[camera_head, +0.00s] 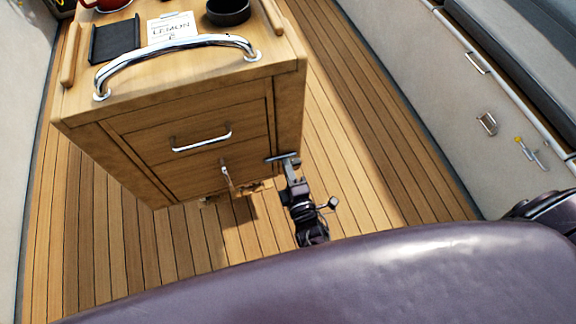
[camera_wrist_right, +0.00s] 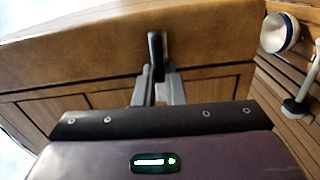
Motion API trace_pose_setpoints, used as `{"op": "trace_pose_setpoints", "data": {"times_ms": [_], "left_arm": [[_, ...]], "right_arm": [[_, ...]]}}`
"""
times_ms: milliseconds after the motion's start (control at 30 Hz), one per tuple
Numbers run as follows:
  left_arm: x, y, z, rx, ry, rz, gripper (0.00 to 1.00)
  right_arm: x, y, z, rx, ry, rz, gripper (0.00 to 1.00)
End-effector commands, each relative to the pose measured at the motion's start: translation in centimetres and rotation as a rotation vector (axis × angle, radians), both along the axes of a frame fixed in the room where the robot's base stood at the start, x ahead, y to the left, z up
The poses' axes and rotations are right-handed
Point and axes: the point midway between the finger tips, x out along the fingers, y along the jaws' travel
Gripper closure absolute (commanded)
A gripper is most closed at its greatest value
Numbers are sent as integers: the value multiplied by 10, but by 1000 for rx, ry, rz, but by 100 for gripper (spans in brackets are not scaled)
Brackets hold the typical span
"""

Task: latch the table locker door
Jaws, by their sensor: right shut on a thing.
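The table locker (camera_head: 140,118) is a wooden cabinet with a framed front and a chrome pull (camera_head: 202,142). The front looks closed or nearly so; whether it is latched cannot be told. A small metal fitting (camera_head: 226,175) hangs low on the front. My right gripper (camera_head: 283,160) is at the locker's lower right front corner. In the right wrist view the gripper (camera_wrist_right: 157,75) is shut on a narrow dark upright piece (camera_wrist_right: 156,48), seemingly a lever, against the wood. My left gripper is not in view.
A chrome rail (camera_head: 180,52) crosses the table top's front edge. A dark tray (camera_head: 114,40), a LEMON card (camera_head: 172,28) and a black bowl (camera_head: 228,11) are on top. Slatted floor (camera_head: 350,130) is clear at right. White side walls (camera_head: 450,80) bound it.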

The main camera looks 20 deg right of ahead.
Motion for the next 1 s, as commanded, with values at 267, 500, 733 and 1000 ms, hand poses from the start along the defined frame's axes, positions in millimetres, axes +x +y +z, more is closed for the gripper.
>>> {"op": "trace_pose_setpoints", "data": {"times_ms": [267, 500, 733, 1000], "left_arm": [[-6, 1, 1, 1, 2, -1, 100], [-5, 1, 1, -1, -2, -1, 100], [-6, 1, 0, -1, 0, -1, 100], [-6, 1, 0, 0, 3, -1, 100]], "right_arm": [[0, 0, -1, -63, -2, 0, 100], [0, 0, -2, -71, -1, 0, 100], [0, 0, -2, -70, -1, 0, 86], [0, 0, -2, -69, -1, 0, 68]]}}
